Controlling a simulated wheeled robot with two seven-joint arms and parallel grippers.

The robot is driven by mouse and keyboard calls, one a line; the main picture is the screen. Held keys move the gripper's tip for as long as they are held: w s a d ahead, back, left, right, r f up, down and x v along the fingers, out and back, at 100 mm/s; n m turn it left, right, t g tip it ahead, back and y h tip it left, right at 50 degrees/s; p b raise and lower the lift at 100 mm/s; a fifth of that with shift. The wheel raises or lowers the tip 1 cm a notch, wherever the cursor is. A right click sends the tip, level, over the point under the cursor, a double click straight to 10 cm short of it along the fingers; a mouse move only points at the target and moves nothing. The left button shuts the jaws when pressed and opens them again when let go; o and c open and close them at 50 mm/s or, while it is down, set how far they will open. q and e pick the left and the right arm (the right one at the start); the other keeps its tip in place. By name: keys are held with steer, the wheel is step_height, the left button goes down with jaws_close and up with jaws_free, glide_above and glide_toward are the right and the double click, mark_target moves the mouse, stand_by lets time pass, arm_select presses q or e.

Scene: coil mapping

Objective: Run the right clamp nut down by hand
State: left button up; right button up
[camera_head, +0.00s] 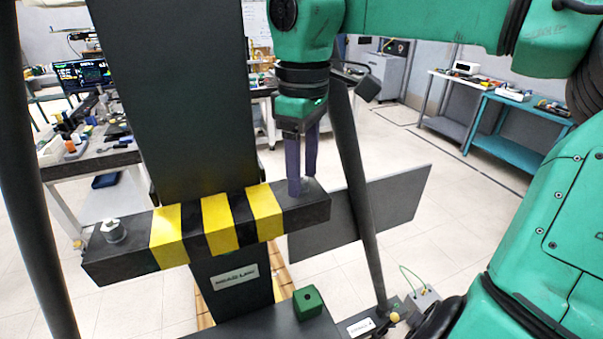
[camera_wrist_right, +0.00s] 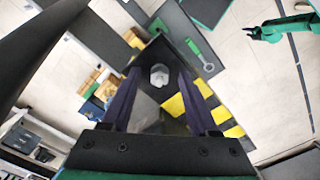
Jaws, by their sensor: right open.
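A dark clamp bar (camera_head: 310,222) with yellow-and-black stripes lies across the front of a tall dark plate (camera_head: 180,90). The left clamp nut (camera_head: 112,231), a grey hex nut, sits on the bar's left end. My right gripper (camera_head: 301,188) points down at the bar's right end, its dark fingers open. In the right wrist view, the right clamp nut (camera_wrist_right: 158,75) sits on the bar between the open fingers, apart from both. The fingers hide this nut in the head view. A small green arm with a dark gripper (camera_wrist_right: 264,34), apparently my left, shows at the wrist view's upper right.
A grey panel (camera_head: 395,205) stands behind the bar's right end. A dark slanting post (camera_head: 358,185) passes close to my right gripper. A green block (camera_head: 308,302) sits below the bar. A cluttered bench (camera_head: 95,155) stands at left; open floor lies at right.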

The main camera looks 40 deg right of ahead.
step_height(320, 180, up, 14)
steer(key=p, duration=0.2)
steer(key=shift+r, duration=0.25)
